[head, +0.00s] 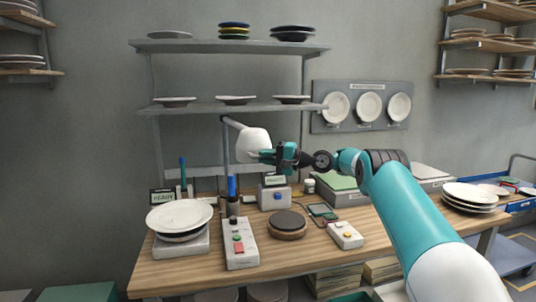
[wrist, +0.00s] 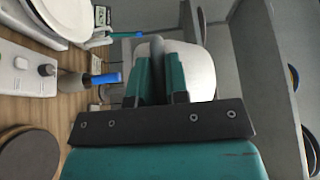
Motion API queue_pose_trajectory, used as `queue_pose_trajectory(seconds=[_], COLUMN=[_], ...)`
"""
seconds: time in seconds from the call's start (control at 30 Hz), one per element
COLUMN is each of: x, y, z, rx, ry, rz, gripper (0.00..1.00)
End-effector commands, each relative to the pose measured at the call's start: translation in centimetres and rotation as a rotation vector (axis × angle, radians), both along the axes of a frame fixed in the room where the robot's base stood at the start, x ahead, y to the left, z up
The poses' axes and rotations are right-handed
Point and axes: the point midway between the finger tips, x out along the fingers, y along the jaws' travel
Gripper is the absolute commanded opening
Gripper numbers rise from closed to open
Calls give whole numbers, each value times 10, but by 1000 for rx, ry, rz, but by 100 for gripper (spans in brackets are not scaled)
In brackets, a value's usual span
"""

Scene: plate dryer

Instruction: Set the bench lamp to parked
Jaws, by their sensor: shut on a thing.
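The bench lamp has a white rounded shade (head: 250,138) on a grey post and arm (head: 226,150) at the back of the workbench. My gripper (head: 267,156) is at the lower right side of the shade. In the wrist view the white shade (wrist: 201,75) fills the space behind my gripper (wrist: 159,55). The jaws are shut on a grey part of the lamp, seen between the fingers. The fingers hide the exact grip and part of the shade.
On the wooden bench (head: 190,268) stand a plate stack (head: 180,214), a button box (head: 240,243), a dark round turntable (head: 287,224), a yellow-button box (head: 345,235) and a blue-button box (head: 276,196). A plate shelf (head: 215,108) hangs close above the lamp.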

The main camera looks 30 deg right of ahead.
Motion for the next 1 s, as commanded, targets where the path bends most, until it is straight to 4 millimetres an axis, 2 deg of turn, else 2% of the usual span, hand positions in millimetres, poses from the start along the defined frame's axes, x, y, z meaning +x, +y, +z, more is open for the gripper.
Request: queue_pose_trajectory(seconds=[0.43, 0.47, 0.57, 1.0], x=[1, 1, 1, -2], y=[0, 0, -1, -8], z=[1, 1, 1, 2], rx=[-1, -1, -1, 0], ry=[-4, -4, -4, -1], rz=[4, 4, 3, 8], gripper=[0, 17, 40, 40])
